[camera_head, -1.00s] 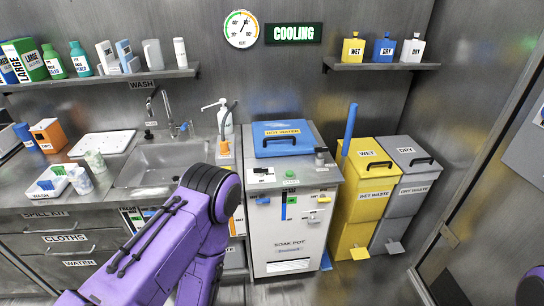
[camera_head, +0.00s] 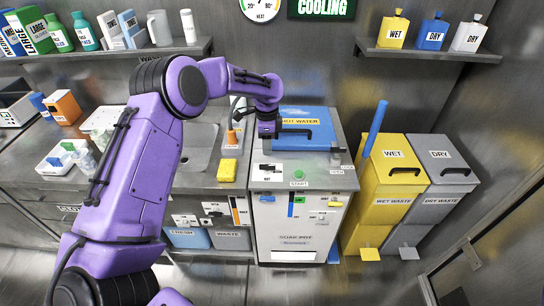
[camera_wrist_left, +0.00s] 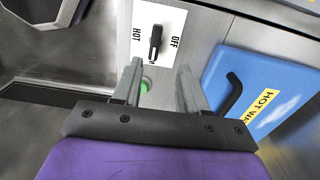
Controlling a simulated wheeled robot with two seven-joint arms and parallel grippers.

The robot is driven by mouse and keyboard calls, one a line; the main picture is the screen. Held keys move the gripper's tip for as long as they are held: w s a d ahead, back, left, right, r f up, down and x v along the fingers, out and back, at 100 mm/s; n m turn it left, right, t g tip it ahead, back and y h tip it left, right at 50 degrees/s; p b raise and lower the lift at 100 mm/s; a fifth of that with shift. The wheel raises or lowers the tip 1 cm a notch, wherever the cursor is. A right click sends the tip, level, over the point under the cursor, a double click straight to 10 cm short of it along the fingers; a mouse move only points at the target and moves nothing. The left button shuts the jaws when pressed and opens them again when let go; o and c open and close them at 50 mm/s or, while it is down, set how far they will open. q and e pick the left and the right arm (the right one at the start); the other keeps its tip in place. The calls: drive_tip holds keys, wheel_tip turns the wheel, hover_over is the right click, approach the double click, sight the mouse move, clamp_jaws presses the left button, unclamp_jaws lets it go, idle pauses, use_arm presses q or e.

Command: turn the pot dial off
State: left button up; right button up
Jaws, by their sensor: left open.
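The soak pot (camera_head: 295,225) is a white cabinet with a blue hot-water lid. Its dial is a black elongated knob (camera_wrist_left: 155,42) on a white plate marked HOT and OFF; the plate (camera_head: 267,172) also shows in the head view, at the pot's top left. I cannot tell which mark the knob points to. My left gripper (camera_wrist_left: 159,75) is open and empty, with the dial just beyond its fingertips in the left wrist view. In the head view the left gripper (camera_head: 267,130) is over the pot top, its fingers not clear. My right gripper is not in view.
A green start button (camera_head: 298,173) is right of the dial. The blue lid (camera_head: 305,128) with its black handle lies close to the gripper. A yellow sponge (camera_head: 227,170) and the sink (camera_head: 195,145) are at left. Yellow (camera_head: 390,185) and grey waste bins (camera_head: 440,190) stand right.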

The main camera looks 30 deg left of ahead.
sight(267, 165)
use_arm(q)
drive_tip(key=f, duration=0.2)
drive_tip(key=f+p, duration=0.1)
drive_tip(key=f, duration=0.2)
drive_tip(key=s+f, duration=0.1)
drive_tip(key=f, duration=0.1)
drive_tip(key=shift+d+f+p, duration=0.25)
drive_tip(key=shift+p, duration=0.05)
drive_tip(key=shift+w+f, duration=0.25)
drive_tip(key=shift+f, duration=0.2)
drive_tip(key=shift+s+a+r, duration=0.1)
drive_tip(key=shift+s+r, duration=0.05)
drive_tip(key=shift+s, duration=0.05)
drive_tip(key=shift+c, duration=0.6)
clamp_jaws()
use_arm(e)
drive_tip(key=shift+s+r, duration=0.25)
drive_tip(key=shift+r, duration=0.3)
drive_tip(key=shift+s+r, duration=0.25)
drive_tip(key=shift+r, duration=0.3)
